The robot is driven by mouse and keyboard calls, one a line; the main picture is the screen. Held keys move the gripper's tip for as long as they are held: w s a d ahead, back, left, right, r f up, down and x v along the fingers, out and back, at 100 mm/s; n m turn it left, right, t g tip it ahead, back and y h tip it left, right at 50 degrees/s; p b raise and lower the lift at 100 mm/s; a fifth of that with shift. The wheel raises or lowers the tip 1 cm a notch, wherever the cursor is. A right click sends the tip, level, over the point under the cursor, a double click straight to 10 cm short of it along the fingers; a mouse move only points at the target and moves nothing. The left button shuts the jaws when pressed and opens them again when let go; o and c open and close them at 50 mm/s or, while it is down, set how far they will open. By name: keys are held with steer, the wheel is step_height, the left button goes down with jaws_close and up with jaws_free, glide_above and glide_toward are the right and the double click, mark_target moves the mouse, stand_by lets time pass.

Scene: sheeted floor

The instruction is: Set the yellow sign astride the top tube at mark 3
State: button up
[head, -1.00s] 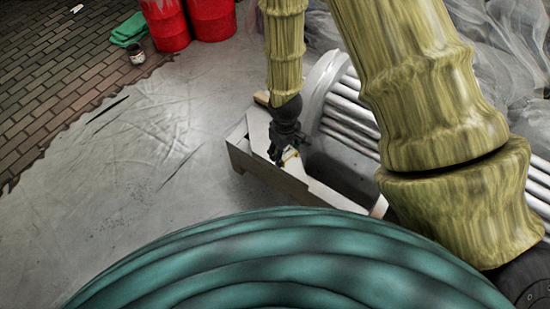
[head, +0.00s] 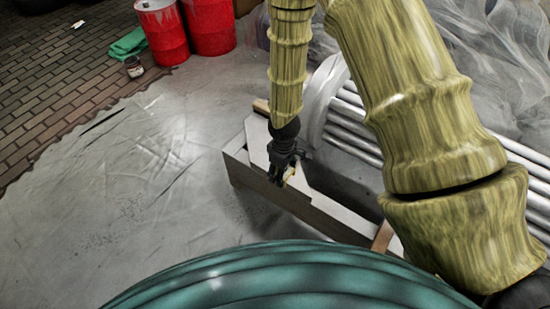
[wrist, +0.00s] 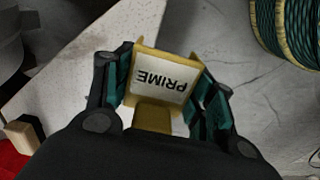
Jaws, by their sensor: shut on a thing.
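The yellow sign (wrist: 163,82) has a white face reading PRIME, upside down in the wrist view. My gripper (wrist: 165,92) is shut on it, with teal finger pads on both sides. In the head view my gripper (head: 281,176) hangs over the pale trough-like box, and the small sign (head: 290,172) shows at its fingers, partly hidden. A bundle of pale tubes (head: 356,122) lies to the right of my gripper, partly behind my arm. I cannot make out mark 3.
The pale box (head: 270,205) has raised walls below my gripper. Red drums (head: 208,25), a green cloth (head: 128,44) and a small jar (head: 134,67) stand at the back left. A green-wound spool (wrist: 290,25) shows in the wrist view. The sheeted floor at left is open.

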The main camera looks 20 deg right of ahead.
steer(key=w, duration=0.3)
steer(key=w+b, duration=0.1)
steer(key=w, duration=0.2)
steer(key=w+f, duration=0.1)
steer(key=w, duration=0.2)
steer(key=shift+w+d+b, duration=0.2)
steer(key=shift+w+b, duration=0.15)
steer(key=shift+w, duration=0.05)
steer(key=shift+f+b, duration=0.7)
steer(key=shift+f, duration=1)
steer(key=shift+f, duration=0.1)
steer(key=o, duration=1.1)
step_height(320, 180, up, 12)
steer(key=p, duration=0.3)
